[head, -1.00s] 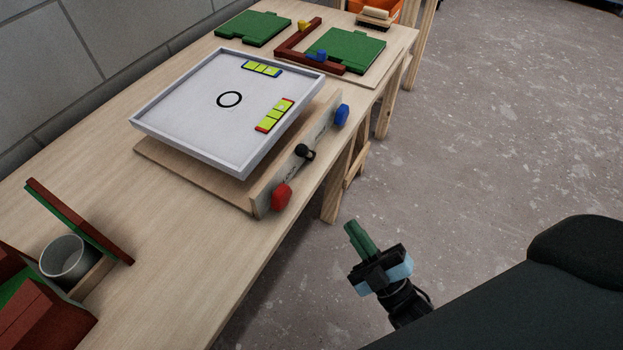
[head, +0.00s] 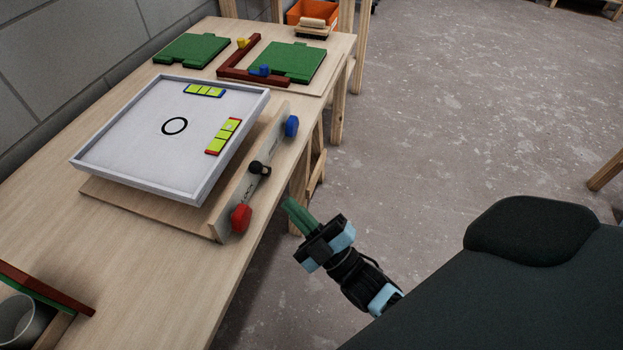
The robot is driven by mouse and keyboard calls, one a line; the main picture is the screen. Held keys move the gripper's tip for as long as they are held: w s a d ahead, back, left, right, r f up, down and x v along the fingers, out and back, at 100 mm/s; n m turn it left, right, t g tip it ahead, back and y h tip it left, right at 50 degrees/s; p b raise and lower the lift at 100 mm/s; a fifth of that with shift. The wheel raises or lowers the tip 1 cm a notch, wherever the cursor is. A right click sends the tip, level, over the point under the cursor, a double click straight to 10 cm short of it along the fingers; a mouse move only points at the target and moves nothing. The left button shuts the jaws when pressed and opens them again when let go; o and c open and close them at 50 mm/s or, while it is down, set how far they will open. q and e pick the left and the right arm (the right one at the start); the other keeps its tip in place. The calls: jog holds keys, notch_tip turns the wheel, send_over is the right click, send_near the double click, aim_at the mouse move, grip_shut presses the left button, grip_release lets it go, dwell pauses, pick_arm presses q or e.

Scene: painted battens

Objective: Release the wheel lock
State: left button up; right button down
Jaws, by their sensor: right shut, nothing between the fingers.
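A white tilting tray (head: 130,130) with a black ring and two yellow-green strips sits above a wooden board on the workbench. On the board's front panel (head: 228,208) are a red knob (head: 241,218), a blue knob (head: 291,126) and, between them, a small black lever (head: 260,168) near dark lettering that seems to read LOCK. My right gripper (head: 290,204) has green fingers, shut and empty. In the picture it is right of the red knob and below the black lever, apart from both, off the bench's front edge. My left gripper is not in view.
Green plates (head: 191,50) and a dark red angled batten (head: 240,72) with yellow and blue pieces lie at the bench's far end. An orange bin (head: 311,11) stands beyond. A metal cup (head: 18,322) is at the lower left. The floor to the right is mostly clear.

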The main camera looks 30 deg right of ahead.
aim_at(260, 170)
jog(key=x, duration=0.6)
jog(key=shift+w+r, duration=0.15)
jog(key=shift+w, duration=0.15)
